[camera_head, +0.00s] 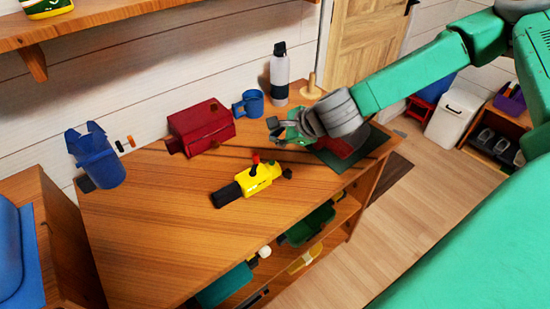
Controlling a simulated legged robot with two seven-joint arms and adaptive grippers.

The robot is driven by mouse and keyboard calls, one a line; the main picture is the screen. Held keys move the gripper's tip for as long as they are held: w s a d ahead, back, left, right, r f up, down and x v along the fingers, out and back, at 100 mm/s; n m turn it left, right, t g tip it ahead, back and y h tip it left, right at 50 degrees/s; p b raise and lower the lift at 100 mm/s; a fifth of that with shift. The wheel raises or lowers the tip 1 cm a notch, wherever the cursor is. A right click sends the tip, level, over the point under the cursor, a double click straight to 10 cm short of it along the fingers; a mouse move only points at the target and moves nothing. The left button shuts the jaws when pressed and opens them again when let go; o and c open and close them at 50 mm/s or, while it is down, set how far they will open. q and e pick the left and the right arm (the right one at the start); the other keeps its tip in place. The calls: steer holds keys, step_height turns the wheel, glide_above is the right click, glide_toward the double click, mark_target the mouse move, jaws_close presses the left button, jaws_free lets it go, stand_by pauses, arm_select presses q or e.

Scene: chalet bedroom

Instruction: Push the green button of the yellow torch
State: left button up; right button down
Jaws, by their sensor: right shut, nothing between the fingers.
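The yellow torch (262,178) lies on the wooden table (160,240) near its front edge. Its black end (227,195) points to the lower left, and a small red part stands up on its top. My right gripper (275,130) reaches in from the right on a green arm. It is shut and empty, above the table, behind and apart from the torch. My left gripper is not in view.
A dark red box (203,128), a blue mug (250,103) and a grey bottle (280,75) stand at the back. A blue container (97,160) is at the left. A dark green mat (365,158) lies below my right gripper. The table's left front is clear.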

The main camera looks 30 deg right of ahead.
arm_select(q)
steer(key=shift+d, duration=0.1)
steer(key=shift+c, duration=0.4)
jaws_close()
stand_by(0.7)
